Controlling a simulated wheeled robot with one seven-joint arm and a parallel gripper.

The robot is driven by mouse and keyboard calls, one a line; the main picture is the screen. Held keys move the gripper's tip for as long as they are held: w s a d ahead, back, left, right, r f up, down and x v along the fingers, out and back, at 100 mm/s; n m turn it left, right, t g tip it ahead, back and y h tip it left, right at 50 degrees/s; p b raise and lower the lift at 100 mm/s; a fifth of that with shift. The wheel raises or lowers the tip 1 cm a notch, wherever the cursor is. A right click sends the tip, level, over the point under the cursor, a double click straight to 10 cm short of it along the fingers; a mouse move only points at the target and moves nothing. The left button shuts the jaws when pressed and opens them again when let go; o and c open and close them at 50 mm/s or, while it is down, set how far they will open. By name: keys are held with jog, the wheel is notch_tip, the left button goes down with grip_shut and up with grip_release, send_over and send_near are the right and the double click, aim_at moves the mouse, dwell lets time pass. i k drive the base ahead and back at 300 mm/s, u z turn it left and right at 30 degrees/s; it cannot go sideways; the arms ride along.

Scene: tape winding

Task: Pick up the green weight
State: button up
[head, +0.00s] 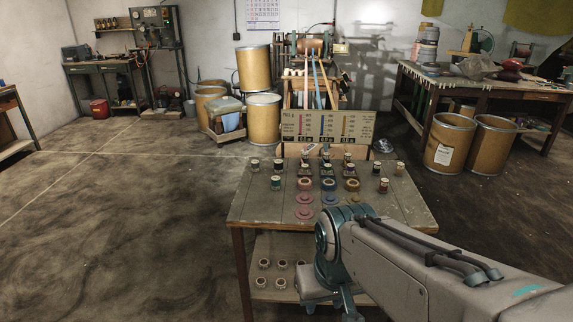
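A small greenish cylinder with a pale top (276,185), which looks like the green weight, stands upright at the left of the wooden table (245,207). It is small in the picture, so its colour is hard to be sure of. My gripper (332,305) hangs low at the table's front edge, below and to the right of this weight and well apart from it. My wrist and the picture's lower edge hide much of the gripper, so its opening and any contents cannot be told.
Several similar cylinders stand close by, including one at the right (383,186). Red discs (304,198) and blue discs (330,198) lie at the table's middle. A printed board (328,127) stands behind. More cylinders sit on the lower shelf (270,296). The floor at left is clear.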

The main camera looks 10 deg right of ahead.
aim_at(328, 167)
jog(key=i, duration=1.6)
jog(key=u, duration=0.45)
